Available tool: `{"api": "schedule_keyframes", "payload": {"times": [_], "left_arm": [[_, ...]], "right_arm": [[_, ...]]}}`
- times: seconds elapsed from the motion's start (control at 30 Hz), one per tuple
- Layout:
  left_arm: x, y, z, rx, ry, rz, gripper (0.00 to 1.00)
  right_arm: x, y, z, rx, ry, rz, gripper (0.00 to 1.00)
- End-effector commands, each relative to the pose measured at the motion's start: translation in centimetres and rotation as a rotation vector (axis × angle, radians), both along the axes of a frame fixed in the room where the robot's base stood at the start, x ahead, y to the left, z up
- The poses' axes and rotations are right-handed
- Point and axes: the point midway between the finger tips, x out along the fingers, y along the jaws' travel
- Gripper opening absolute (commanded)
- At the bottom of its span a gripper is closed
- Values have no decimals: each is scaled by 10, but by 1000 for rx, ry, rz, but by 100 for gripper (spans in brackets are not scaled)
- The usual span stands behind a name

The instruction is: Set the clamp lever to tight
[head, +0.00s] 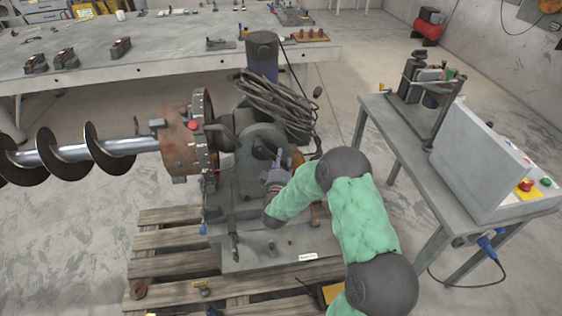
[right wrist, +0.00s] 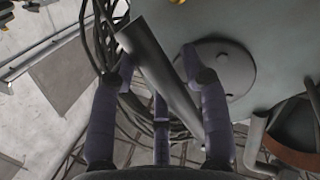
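The auger positioner (head: 245,190) stands on a wooden pallet, its grey body carrying a rusty round chuck (head: 185,140) with the auger (head: 85,150) out to the left. My right gripper (head: 282,166) is at the machine's upper right face. In the right wrist view my right gripper (right wrist: 160,65) has its fingers spread, with a grey metal bar (right wrist: 160,70) slanting between them. The bar looks like a lever, perhaps the clamp lever; I cannot tell whether the fingers touch it. A round plate (right wrist: 238,68) is beside it. My left gripper is not in view.
Coiled dark cable (head: 275,105) hangs above the gripper, near the motor (head: 262,55). A side table (head: 405,150) with a control box (head: 490,165) stands at right. A dark handle (head: 234,240) sticks up from the machine's base. A long workbench (head: 170,45) is behind.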

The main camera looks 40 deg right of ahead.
Motion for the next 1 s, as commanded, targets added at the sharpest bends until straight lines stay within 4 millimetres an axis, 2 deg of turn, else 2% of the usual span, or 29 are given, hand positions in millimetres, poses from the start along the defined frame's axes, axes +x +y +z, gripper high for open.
{"api": "schedule_keyframes", "payload": {"times": [0.03,0.1,0.13,0.57,1.0], "left_arm": [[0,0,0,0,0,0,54],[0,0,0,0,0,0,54],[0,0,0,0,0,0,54],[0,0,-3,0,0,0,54],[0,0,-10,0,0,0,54]], "right_arm": [[0,0,0,0,0,0,22],[0,0,0,0,0,0,2],[0,0,0,0,0,0,0],[3,5,-5,58,-32,2,0],[17,31,-22,343,-189,2,0]]}}
